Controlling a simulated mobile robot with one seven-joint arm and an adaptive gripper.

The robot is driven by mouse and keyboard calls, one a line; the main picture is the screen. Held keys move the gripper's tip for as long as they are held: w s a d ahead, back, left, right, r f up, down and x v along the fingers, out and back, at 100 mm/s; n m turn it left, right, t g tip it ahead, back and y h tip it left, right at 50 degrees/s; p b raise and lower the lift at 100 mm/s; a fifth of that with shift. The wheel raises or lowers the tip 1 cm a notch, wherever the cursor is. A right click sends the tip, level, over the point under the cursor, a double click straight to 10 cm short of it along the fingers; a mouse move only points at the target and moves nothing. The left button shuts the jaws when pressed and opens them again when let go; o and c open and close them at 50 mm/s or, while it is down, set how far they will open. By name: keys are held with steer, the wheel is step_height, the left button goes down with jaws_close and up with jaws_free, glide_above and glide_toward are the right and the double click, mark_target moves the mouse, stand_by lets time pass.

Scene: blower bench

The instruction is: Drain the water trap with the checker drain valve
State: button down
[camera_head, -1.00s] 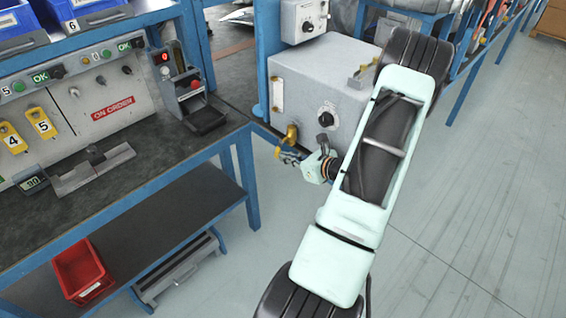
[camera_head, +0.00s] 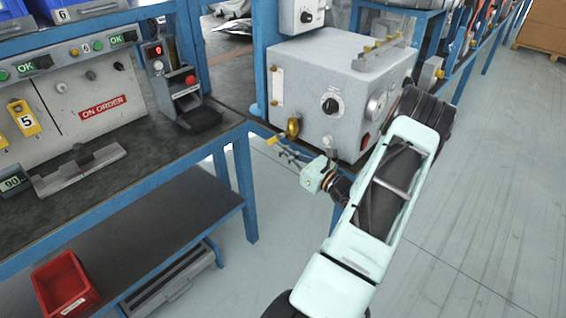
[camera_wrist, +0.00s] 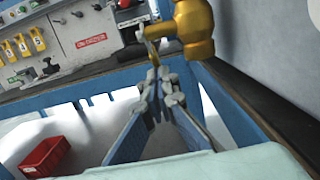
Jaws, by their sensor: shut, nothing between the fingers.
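The checker is a light grey box (camera_head: 335,68) with a dial, at the bench's end in the head view. A brass drain valve (camera_head: 293,127) sticks out low on its front left. A small yellow piece, seemingly its lever (camera_head: 272,140), shows beside it. In the wrist view the brass valve body (camera_wrist: 196,32) is large and close, just above and right of my fingertips. My gripper (camera_head: 281,150) is shut and empty, just below the valve and close to the lever. The wrist view shows its fingertips (camera_wrist: 156,72) together; whether they touch the lever I cannot tell. A narrow upright window (camera_head: 277,88), possibly the trap's, is on the checker's front.
The dark workbench (camera_head: 110,150) with a blue frame stands left of the checker. It carries a small device with a red button (camera_head: 185,95) and a grey fixture (camera_head: 80,170). A red bin (camera_head: 65,285) sits on the lower shelf. The floor at right is clear.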

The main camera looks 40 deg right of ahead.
mark_target(273, 141)
steer(key=w+t+b, duration=0.1)
steer(key=t, duration=0.1)
steer(key=w+r+t+b, duration=0.1)
steer(key=t, duration=0.1)
steer(key=shift+w+b, duration=0.25)
steer(key=shift+b, duration=0.15)
steer(key=shift+w+a+r+p, duration=0.15)
steer(key=shift+w+r+p, duration=0.2)
steer(key=shift+w+p, duration=0.15)
steer(key=shift+y, duration=0.3)
steer(key=shift+f, duration=0.15)
